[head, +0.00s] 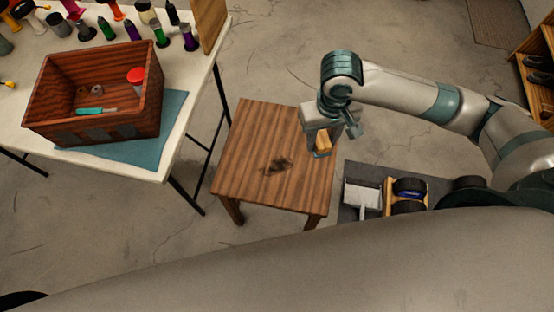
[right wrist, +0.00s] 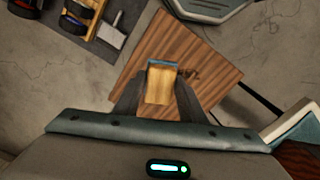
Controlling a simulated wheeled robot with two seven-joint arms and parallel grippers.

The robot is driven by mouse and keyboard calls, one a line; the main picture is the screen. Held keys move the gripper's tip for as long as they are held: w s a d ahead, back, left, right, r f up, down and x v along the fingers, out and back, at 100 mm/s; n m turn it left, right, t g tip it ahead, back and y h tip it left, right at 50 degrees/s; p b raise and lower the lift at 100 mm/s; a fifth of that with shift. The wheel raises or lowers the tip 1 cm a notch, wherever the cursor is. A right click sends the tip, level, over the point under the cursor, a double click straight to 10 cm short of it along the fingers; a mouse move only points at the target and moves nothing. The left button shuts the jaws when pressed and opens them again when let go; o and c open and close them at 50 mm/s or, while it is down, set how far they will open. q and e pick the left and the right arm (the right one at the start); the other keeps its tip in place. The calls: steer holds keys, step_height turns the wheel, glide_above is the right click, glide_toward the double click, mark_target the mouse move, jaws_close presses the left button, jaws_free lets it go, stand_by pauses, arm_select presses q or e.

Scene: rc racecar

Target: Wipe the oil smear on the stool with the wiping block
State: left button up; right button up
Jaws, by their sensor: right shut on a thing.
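The wooden stool (head: 250,135) stands in the middle of the head view, with a dark oil smear (head: 278,166) on its top. My right gripper (head: 322,150) is above the stool's right side, to the upper right of the smear. It is shut on the wiping block (head: 323,141), a yellowish wooden piece with a blue-grey face. In the right wrist view the block (right wrist: 160,86) sits between the fingers, over the stool top (right wrist: 165,45), and part of the smear (right wrist: 192,75) shows just beside it. My left gripper is out of view.
A white table (head: 185,75) at the left bears a wooden box (head: 100,130) with small items, on a blue mat (head: 170,120), and several bottles. A dark mat (head: 349,211) right of the stool holds a dustpan-like tool (head: 362,195) and a wooden piece with black wheels (head: 408,187).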

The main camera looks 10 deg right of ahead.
steer(key=shift+w, duration=0.1)
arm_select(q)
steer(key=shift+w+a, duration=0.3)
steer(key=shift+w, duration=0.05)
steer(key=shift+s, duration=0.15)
arm_select(e)
steer(key=shift+a+f, duration=0.1)
